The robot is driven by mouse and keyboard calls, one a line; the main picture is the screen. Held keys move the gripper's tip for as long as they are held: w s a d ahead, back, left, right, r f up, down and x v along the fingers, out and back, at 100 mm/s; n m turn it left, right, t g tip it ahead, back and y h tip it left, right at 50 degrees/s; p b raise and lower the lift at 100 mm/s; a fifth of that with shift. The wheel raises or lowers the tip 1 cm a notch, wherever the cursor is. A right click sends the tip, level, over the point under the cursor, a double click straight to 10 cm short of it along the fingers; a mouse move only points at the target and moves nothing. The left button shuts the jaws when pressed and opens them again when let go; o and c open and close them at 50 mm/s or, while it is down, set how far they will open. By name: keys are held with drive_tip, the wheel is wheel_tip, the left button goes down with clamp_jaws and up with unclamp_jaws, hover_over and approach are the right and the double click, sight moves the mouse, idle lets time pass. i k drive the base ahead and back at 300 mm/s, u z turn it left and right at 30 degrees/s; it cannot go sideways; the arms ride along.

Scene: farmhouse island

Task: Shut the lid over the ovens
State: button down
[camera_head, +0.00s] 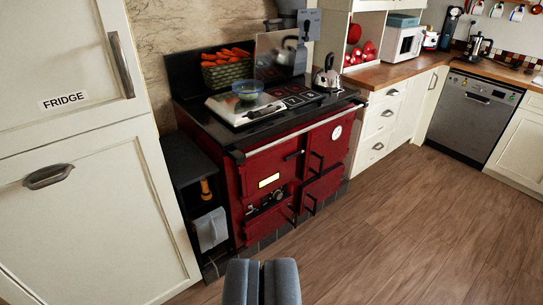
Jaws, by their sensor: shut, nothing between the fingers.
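A red range cooker (265,170) with a dark top stands in the middle of the view, its oven doors facing the floor area in front. A shiny, mirror-like lid panel (274,58) stands upright at the back of the cooker top, raised off the surface. To its left, a flat pale lid or plate (232,113) lies level on the top, with a glass bowl (247,90) on it. My gripper (261,282) is at the bottom centre, shut and empty, well apart from the cooker.
A kettle (326,80) stands on the cooker top's right, and a basket of carrots (226,68) at its back left. A rail (300,128) runs along the front edge. The cream fridge (80,190) is close on the left. Wooden floor (400,235) is clear at right.

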sight(275, 52)
drive_tip(key=z, duration=0.35)
drive_tip(key=i, duration=3.75)
drive_tip(key=u, duration=0.45)
